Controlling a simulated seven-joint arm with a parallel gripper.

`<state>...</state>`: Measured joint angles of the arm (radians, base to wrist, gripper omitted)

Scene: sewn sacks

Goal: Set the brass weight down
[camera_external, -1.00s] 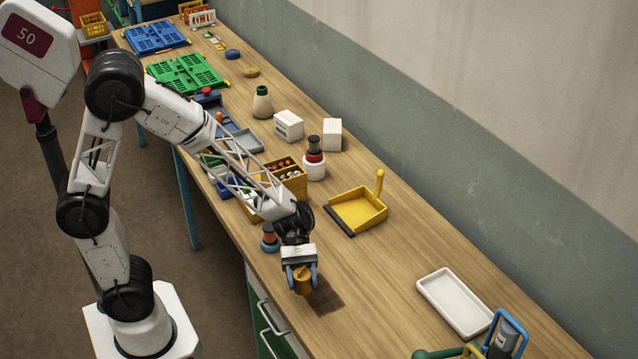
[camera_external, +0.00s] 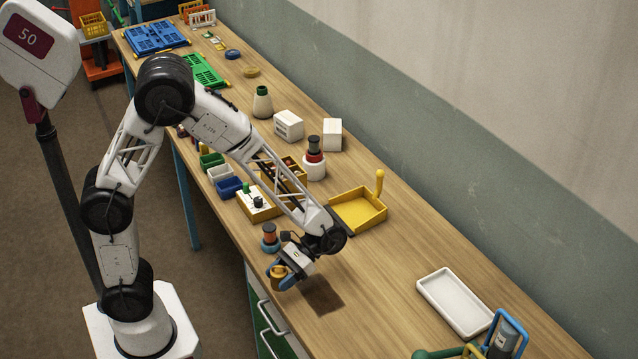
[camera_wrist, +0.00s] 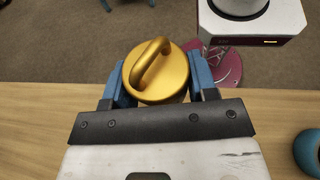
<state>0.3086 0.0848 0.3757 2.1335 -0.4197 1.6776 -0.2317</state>
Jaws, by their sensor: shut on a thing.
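The brass weight (camera_wrist: 157,75) is a short golden cylinder with a loop handle on top. In the wrist view it sits between the two blue fingers of my gripper (camera_wrist: 158,82), which is shut on it. In the external view the weight (camera_external: 277,270) shows at the end of my gripper (camera_external: 280,277), close to the front edge of the table (camera_external: 400,270). The gripper is tilted toward that edge. A dark shadow patch lies on the wood to its right, and the weight appears held above the table. Its underside is hidden.
A spool-like piece with a blue base (camera_external: 270,238) stands just behind the gripper; its blue base also shows in the wrist view (camera_wrist: 308,152). A yellow dustpan (camera_external: 358,210) and a white tray (camera_external: 455,302) lie to the right. Bare wood lies between them.

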